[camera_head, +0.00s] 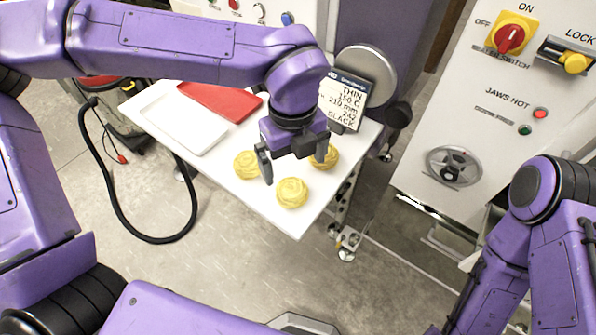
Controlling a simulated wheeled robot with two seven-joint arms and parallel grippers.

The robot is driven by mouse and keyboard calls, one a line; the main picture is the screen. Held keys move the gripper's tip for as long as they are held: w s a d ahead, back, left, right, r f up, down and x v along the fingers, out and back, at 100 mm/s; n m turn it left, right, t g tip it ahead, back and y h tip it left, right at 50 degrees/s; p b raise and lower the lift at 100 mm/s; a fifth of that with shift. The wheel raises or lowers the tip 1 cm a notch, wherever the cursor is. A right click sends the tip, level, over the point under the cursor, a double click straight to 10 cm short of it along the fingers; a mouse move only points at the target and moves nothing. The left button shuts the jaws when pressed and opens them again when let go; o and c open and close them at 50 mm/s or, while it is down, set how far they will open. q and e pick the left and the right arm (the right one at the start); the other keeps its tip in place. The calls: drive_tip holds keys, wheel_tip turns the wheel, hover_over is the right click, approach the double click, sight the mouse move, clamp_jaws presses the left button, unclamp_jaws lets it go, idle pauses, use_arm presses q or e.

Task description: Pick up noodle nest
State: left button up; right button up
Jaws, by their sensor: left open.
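Three yellow noodle nests lie on the white belt table (262,210). One nest (292,193) is nearest the front edge, one nest (246,165) is to the left, and one nest (331,158) is to the right, partly hidden behind a finger. My left gripper (294,170) is over the nests with its fingers spread and nothing between them. One finger comes down between the left and front nests, the other in front of the right nest. I cannot tell its exact height. My right arm is at the lower right; its gripper is out of view.
A white tray (184,122) and a red tray (221,101) lie at the table's left and back. A sign (344,100) and a round metal disc (366,75) stand at the back right. A grey control cabinet (470,90) is at right. A black hose (118,213) hangs at left.

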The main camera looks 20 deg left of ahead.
use_arm(q)
approach(293, 199)
drive_tip(key=shift+s+d+f+p, duration=0.15)
drive_tip(key=shift+s+p, duration=0.15)
drive_tip(key=shift+s, duration=0.15)
drive_tip(key=f+p, duration=0.1)
drive_tip(key=f, duration=0.1)
drive_tip(key=w+f, duration=0.1)
drive_tip(key=f, duration=0.2)
drive_tip(key=shift+a+f+p, duration=0.1)
drive_tip(key=shift+a+p, duration=0.1)
drive_tip(key=shift+p, duration=0.15)
drive_tip(key=shift+f, duration=0.35)
drive_tip(key=c, duration=1)
